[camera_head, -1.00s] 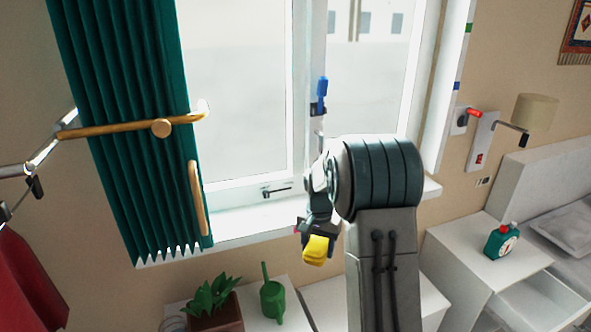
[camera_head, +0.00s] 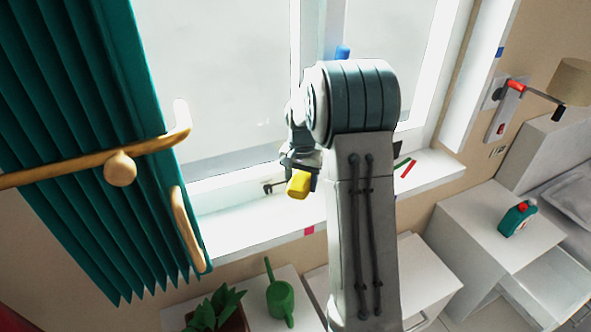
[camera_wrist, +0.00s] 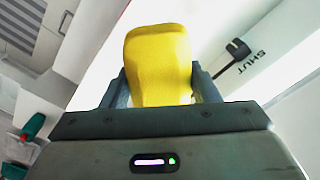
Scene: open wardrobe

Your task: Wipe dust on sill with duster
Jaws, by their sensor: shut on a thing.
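My gripper (camera_head: 300,168) is shut on a yellow thing (camera_head: 299,184), probably the duster's handle. It hangs over the white window sill (camera_head: 245,222), close to the window; I cannot tell whether it touches the sill. In the wrist view the yellow thing (camera_wrist: 158,62) sits between the two dark fingers of my gripper (camera_wrist: 160,90). Any duster head is hidden or not distinguishable. I cannot make out dust on the sill. My arm hides part of the sill.
A teal curtain (camera_head: 95,130) with a wooden rod hangs at the left. Below the sill are a potted plant (camera_head: 215,310) and a green watering can (camera_head: 280,298). A small red-green mark (camera_head: 404,167) lies on the right sill.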

